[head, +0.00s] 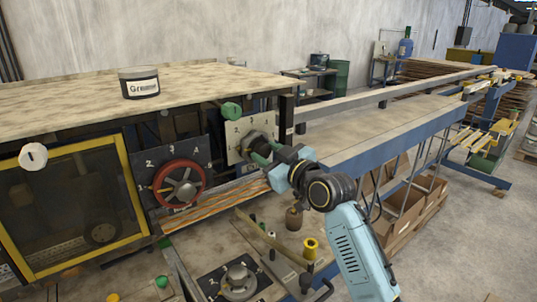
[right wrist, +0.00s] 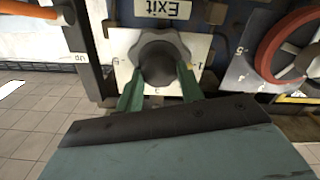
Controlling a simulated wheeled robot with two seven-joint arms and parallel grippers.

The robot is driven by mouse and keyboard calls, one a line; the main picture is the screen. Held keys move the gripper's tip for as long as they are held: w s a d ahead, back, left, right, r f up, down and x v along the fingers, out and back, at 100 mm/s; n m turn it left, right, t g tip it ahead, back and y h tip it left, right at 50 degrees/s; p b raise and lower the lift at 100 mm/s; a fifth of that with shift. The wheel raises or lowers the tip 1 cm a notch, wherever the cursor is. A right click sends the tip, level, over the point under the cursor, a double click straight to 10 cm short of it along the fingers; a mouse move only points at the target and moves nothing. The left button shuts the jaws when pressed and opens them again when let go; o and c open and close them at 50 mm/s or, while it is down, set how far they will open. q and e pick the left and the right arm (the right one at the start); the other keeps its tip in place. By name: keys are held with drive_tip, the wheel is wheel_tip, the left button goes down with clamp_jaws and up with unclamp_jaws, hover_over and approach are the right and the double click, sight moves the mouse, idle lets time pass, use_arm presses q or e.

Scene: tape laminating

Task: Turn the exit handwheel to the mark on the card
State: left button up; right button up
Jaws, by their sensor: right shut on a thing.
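The exit handwheel is a dark lobed knob (right wrist: 157,62) on a white numbered plate (right wrist: 117,42), below an upside-down "Exit" label (right wrist: 163,8) in the right wrist view. A small yellowish pointer shows at the knob's right edge there. In the head view the handwheel (head: 256,141) is partly hidden by my right gripper (head: 268,153). My right gripper's green fingers, also in the right wrist view (right wrist: 160,90), are shut on the knob from both sides. I cannot identify a separate card with a mark. My left gripper is not in view.
A red handwheel (head: 179,184) on a dark numbered plate sits left of the exit handwheel. A tin labelled "Grommet" or similar (head: 139,83) stands on the machine top. A yellow-framed window (head: 75,205) is further left.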

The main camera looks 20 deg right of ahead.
drive_tip(key=shift+r+m+p, duration=0.1)
drive_tip(key=shift+m+p, duration=1.5)
drive_tip(key=shift+m, duration=0.2)
drive_tip(key=shift+d+m+p, duration=0.1)
drive_tip(key=shift+m+p, duration=1.25)
drive_tip(key=shift+m, duration=0.65)
drive_tip(key=o, duration=1)
drive_tip(key=shift+b+v, duration=1.2)
drive_tip(key=shift+v, duration=5.45)
